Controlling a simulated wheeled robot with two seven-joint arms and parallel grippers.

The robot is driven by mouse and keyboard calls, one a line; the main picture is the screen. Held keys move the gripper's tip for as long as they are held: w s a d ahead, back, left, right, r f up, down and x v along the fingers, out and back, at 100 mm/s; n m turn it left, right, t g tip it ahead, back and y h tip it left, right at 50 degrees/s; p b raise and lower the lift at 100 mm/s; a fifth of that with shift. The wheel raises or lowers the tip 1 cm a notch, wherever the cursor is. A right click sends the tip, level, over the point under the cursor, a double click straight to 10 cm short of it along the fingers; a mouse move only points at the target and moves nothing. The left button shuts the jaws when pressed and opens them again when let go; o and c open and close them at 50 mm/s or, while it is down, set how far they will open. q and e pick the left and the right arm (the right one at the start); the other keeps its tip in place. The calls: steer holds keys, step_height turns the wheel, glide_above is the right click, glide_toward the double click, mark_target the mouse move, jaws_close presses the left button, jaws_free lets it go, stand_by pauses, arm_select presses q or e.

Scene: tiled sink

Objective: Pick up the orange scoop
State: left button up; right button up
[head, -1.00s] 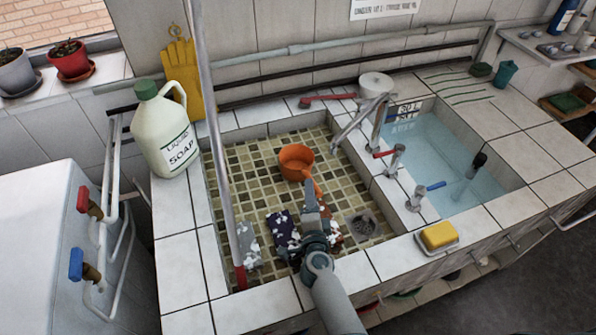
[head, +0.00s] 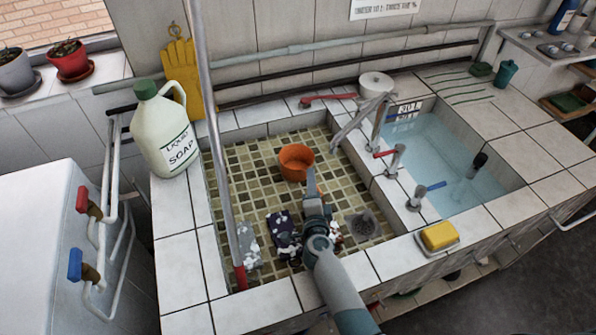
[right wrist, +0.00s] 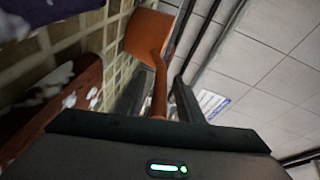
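The orange scoop (head: 296,162) is in the left tiled basin, its bowl on the mosaic floor. In the head view its handle is hidden by my right gripper (head: 312,186), which reaches over it from the front. In the right wrist view the scoop (right wrist: 146,36) has its handle running down toward my right gripper (right wrist: 170,105), with a dark finger close beside the handle on the right. My left gripper is not in view.
Dark and patterned cloths (head: 282,228) lie near the basin's front, beside my right arm. A tall pole (head: 215,140) stands at its left. A soap jug (head: 165,130) is on the left rim, a yellow sponge (head: 438,236) on the front rim. The right basin (head: 440,165) holds water.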

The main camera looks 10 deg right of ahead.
jaws_close()
steer(key=shift+r, duration=0.15)
step_height(320, 180, up, 10)
steer(key=p, duration=0.6)
stand_by(0.5)
